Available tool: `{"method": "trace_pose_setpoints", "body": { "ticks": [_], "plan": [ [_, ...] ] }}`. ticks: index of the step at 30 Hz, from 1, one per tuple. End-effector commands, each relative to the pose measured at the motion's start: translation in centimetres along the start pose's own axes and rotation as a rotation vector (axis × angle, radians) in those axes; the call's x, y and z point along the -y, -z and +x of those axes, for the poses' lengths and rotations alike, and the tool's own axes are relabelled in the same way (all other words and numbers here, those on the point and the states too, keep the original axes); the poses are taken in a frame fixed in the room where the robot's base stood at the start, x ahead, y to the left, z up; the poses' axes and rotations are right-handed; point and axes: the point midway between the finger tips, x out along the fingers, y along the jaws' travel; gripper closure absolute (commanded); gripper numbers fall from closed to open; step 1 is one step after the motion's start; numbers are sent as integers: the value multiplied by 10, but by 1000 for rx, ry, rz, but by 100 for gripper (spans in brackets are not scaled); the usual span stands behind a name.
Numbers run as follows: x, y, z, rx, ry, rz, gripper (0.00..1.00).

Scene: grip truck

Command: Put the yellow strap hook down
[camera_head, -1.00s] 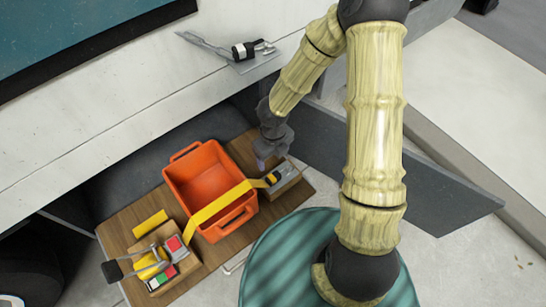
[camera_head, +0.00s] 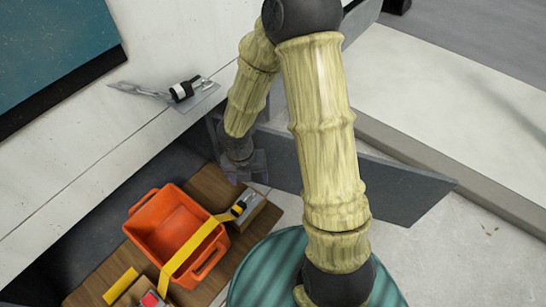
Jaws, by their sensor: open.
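The yellow strap (camera_head: 193,249) runs across the orange crate (camera_head: 137,207) on the wooden board. Its hook end (camera_head: 239,209), dark with yellow, lies on a small block with a metal plate (camera_head: 250,203) right of the crate. My gripper (camera_head: 247,176) is open, just above and behind that block, apart from the hook. The arm and the small view leave the fingertips hard to make out.
The wooden board (camera_head: 98,281) carries the crate and a red-marked box (camera_head: 151,299) at the bottom edge. A grey panel (camera_head: 380,185) stands right of my gripper. A lever latch (camera_head: 181,91) sits on the white ledge above.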

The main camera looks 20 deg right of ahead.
Motion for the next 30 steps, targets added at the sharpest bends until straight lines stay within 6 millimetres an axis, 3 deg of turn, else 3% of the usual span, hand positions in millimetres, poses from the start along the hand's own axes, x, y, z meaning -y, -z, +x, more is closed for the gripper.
{"method": "trace_pose_setpoints", "body": {
  "ticks": [9,21,25,30],
  "plan": [
    [48,4,-55,46,-20,1080,30],
    [85,20,-118,-59,-234,2448,30],
    [90,23,-129,-139,-293,2740,30],
    [92,24,-133,-176,-310,2848,30]
  ]
}}
